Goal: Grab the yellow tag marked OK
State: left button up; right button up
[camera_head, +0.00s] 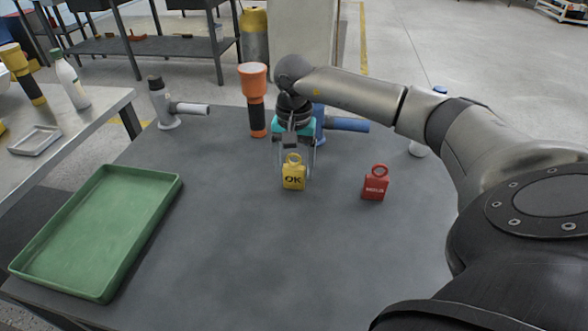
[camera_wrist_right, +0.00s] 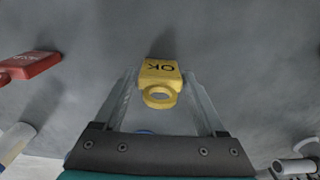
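The yellow tag (camera_head: 293,180) marked OK stands on the grey table, with a ring on top. My right gripper (camera_head: 296,172) points down over it with its fingers open, one on each side of the tag. In the right wrist view the yellow tag (camera_wrist_right: 160,74) and its ring lie between the fingertips (camera_wrist_right: 160,85), with the lettering upside down. The fingers do not look closed on it. A red tag (camera_head: 375,188) with white lettering stands to the right; it also shows at the left of the wrist view (camera_wrist_right: 28,67). My left gripper is out of view.
A green tray (camera_head: 172,184) lies at the table's left. An orange and black flashlight (camera_head: 254,100), a white-grey tool (camera_head: 165,108) and a blue tool (camera_head: 345,124) stand behind the gripper. The table's front middle is clear. A side table (camera_head: 85,112) adjoins at left.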

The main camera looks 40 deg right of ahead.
jog(key=c, duration=1)
jog(key=shift+r, duration=0.1)
